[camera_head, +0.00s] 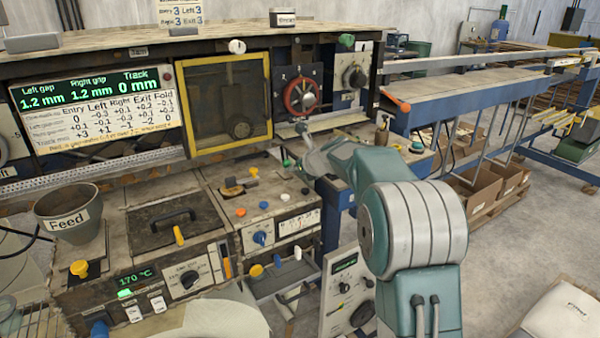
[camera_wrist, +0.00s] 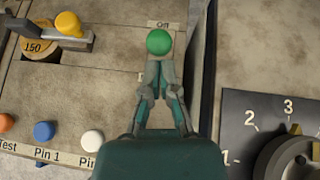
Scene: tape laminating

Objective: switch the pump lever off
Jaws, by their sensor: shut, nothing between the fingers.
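The lever's green knob (camera_wrist: 159,41) is at the top centre of the wrist view, just below a label reading "Off". A second label lower down is mostly hidden by my fingers; only its first letter shows. The lever's shaft is hidden too. My gripper (camera_wrist: 160,68) is shut and empty, its fingertips right at the near side of the knob; I cannot tell whether they touch it. In the head view the green knob (camera_head: 287,163) is on the worn panel, just left of my gripper (camera_head: 300,163).
A yellow-knobbed lever (camera_wrist: 68,24) over a dial stands left of my gripper. Orange, blue (camera_wrist: 44,131) and white (camera_wrist: 92,141) buttons line the panel's near edge. A dark dial plate (camera_wrist: 262,130) lies right, past a gap. A red handwheel (camera_head: 301,95) is behind.

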